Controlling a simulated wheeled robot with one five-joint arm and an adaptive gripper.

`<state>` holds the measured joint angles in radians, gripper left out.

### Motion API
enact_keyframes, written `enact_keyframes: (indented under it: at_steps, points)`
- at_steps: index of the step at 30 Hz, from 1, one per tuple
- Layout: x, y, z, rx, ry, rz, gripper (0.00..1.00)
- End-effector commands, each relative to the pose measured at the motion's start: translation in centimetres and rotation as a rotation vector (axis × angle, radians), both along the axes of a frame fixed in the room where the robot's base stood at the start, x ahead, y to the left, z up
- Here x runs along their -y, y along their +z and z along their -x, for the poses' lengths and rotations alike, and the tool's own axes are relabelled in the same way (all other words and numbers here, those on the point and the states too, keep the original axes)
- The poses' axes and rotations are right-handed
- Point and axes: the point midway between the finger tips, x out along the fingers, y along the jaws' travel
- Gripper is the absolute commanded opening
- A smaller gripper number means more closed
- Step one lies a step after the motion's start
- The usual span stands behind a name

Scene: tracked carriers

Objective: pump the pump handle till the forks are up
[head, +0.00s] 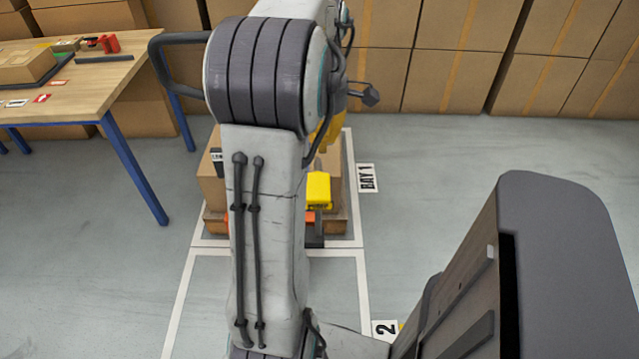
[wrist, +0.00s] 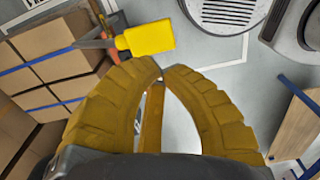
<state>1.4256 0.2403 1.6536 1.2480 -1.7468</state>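The pump handle's yellow grip (head: 318,190) shows just right of my arm in the head view, above an orange part (head: 311,218) of the carrier. In the wrist view the yellow grip (wrist: 147,38) lies just beyond my fingertips, on a dark bar running left to the carrier. My gripper (wrist: 160,74) has its two curved yellow fingers meeting at the tips, with nothing seen held between them. A gap shows between the tips and the grip, but I cannot tell its depth. In the head view my arm mostly hides the gripper. The forks are hidden, and their height cannot be told.
Cartons (wrist: 55,48) with blue straps stand by the carrier. White floor lines and a "BAY 1" sign (head: 367,178) mark the bay. A wooden table (head: 95,84) with blue legs stands at left. Stacked boxes (head: 455,80) line the back.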

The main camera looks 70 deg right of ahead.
Motion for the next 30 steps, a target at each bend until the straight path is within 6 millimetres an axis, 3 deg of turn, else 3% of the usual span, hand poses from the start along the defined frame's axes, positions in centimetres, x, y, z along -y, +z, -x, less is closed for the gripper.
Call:
enact_keyframes:
  at_steps: [11, 30]
  points:
    - [0.0, -1.5, 0.0, -0.001, 0.0, -0.002, 0.0]
    - [-0.1, -11.6, 0.0, -0.001, -0.001, -0.002, 0.0]
